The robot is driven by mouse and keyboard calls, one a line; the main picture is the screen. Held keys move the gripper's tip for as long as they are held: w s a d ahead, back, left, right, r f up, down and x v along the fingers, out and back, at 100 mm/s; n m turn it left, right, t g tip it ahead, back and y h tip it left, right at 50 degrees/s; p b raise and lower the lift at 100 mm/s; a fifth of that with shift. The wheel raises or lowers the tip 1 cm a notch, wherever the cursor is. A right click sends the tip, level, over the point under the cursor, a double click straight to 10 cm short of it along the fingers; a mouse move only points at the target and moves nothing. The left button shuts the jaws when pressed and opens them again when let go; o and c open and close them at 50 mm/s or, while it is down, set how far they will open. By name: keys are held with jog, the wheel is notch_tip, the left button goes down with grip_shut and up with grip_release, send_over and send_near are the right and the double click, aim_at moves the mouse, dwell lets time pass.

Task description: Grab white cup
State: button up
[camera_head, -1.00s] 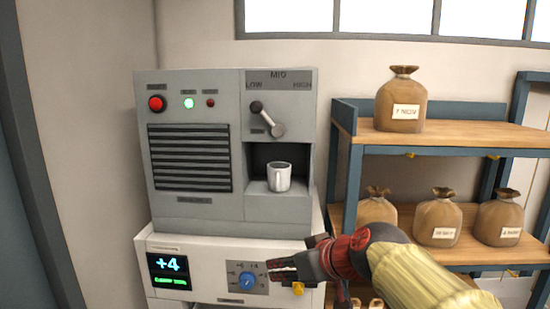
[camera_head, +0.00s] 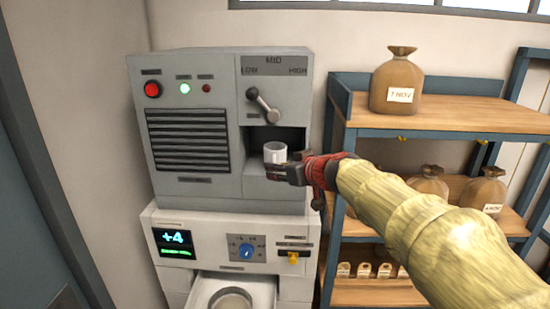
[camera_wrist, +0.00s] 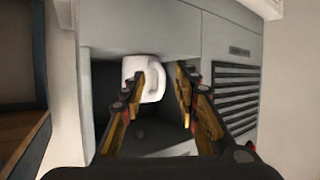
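The white cup (camera_head: 275,152) stands upright in the recess of the grey machine (camera_head: 190,125). My gripper (camera_head: 276,171) is at the front of this recess, and in the head view it overlaps the cup's lower part. In the wrist view the cup (camera_wrist: 150,76) is just ahead, with its handle towards the right. The fingers (camera_wrist: 164,95) are spread apart. The left finger's tip overlaps the cup, and the right finger's tip is to the right of it. I cannot tell whether either finger touches the cup.
A lever (camera_head: 263,105) sits above the recess. Below are a panel reading +4 (camera_head: 173,237), a blue dial (camera_head: 246,252) and an open drawer holding a round container (camera_head: 230,298). A shelf (camera_head: 455,119) with brown sacks (camera_head: 397,82) stands on the right.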

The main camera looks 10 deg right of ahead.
jog(key=shift+x, duration=0.85)
jog(key=shift+r, duration=0.1)
jog(key=c, duration=0.7)
grip_shut()
